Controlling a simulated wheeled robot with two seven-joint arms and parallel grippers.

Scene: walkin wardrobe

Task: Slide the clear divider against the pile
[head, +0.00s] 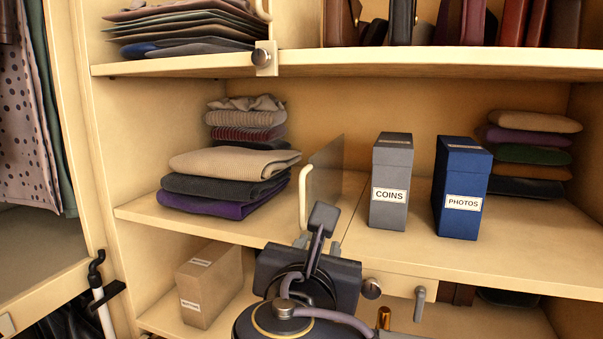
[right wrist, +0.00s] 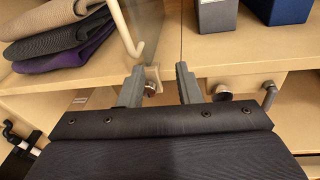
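The clear divider (head: 326,172) stands upright on the middle shelf, with a pale curved handle (head: 303,196) at its front edge. The pile of folded clothes (head: 225,165), beige, dark grey and purple in front, lies to its left. In the right wrist view a strip of bare shelf shows between the pile (right wrist: 62,42) and the divider (right wrist: 150,22). My right gripper (right wrist: 160,85) is open at the shelf's front edge. Its fingers are on either side of the divider's small bracket and knob (right wrist: 150,87); contact cannot be told. My left gripper is not in view.
A grey COINS box (head: 391,182) and a blue PHOTOS box (head: 462,188) stand right of the divider. Another clothes pile (head: 527,150) is at the far right. A knob (head: 371,288) and a grey handle (head: 420,303) sit below the shelf edge, right of my gripper.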

